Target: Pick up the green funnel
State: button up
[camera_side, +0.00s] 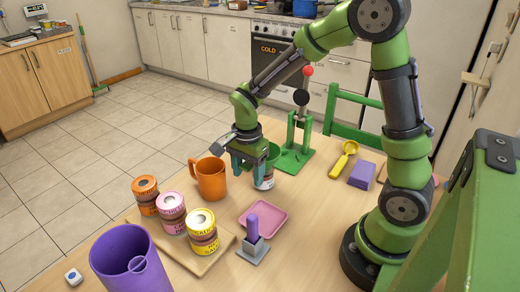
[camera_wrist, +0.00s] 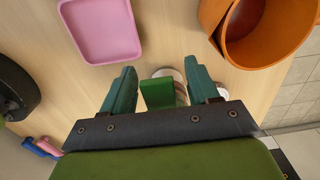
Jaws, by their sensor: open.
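The green funnel (camera_side: 273,154) sits at the top of a small white can (camera_side: 266,182) in the side view, partly hidden by my gripper. My gripper (camera_side: 249,173) is open and lowered at it. In the wrist view, a green part (camera_wrist: 158,94), which looks like part of the funnel, lies between the two teal fingers of my gripper (camera_wrist: 159,70). A gap shows on each side of it. The rest of the funnel is hard to make out there. The can's pale rim (camera_wrist: 166,73) shows just beyond the green part.
An orange mug (camera_side: 211,178) stands close left of my gripper. A pink tray (camera_side: 264,217) lies in front, beside a purple-handled stamp (camera_side: 253,237). Several stacked tins stand on a wooden board (camera_side: 187,257). A green press (camera_side: 293,158) stands behind; a purple cup (camera_side: 125,260) is front left.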

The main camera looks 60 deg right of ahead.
jog(key=c, duration=1)
jog(key=shift+r, duration=0.15)
jog(key=shift+c, duration=0.2)
